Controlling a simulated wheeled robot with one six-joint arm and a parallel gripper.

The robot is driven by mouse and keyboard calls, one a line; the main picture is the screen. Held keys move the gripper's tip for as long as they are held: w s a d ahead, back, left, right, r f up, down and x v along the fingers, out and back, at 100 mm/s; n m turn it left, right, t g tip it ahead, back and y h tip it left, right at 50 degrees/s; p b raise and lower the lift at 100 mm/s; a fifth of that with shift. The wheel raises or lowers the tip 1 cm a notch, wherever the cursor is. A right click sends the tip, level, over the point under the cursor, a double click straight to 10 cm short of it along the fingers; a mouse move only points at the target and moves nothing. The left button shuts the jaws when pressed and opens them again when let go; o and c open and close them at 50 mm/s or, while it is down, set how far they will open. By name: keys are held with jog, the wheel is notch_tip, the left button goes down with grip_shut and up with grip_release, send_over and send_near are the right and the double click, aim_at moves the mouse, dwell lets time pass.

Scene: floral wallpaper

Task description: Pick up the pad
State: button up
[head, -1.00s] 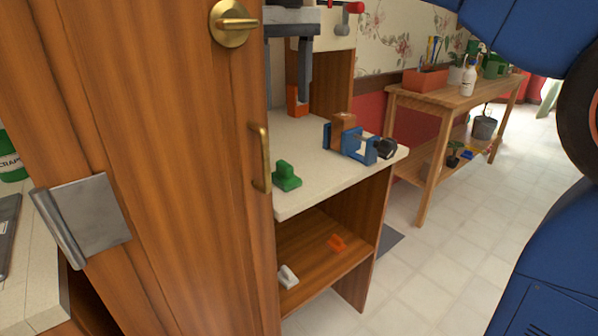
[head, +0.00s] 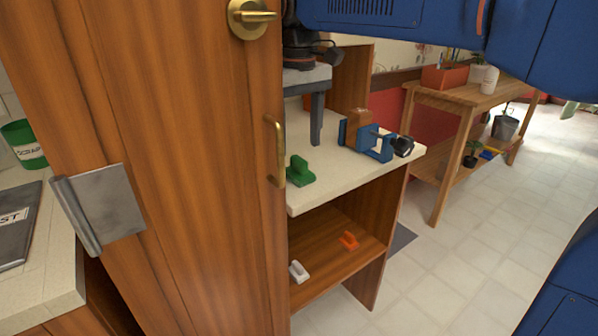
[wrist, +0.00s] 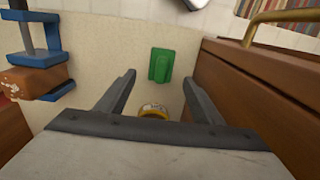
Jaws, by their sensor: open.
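A green pad (head: 300,171) with a raised grip lies on the pale workbench top (head: 362,166), near its front edge beside the door handle. In the wrist view the green pad (wrist: 161,66) lies just beyond and between my fingertips. My gripper (wrist: 160,82) is open and empty, pointing down over the bench. In the head view one finger of my gripper (head: 316,118) shows behind the pad; the other is hidden by the wooden door. A white pad-like piece (head: 298,271) and an orange one (head: 349,239) lie on the shelf below.
A blue clamp (head: 373,144) with a brown block stands to the right on the bench. A yellow-rimmed round item (wrist: 153,111) sits between my fingers in the wrist view. The tall wooden door (head: 185,180) with its brass handle (head: 276,150) stands close on the left.

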aim_at(299, 158)
jog(key=shift+s+f, duration=0.2)
jog(key=shift+f, duration=2.55)
jog(key=shift+c, duration=0.6)
jog(key=c, duration=1.1)
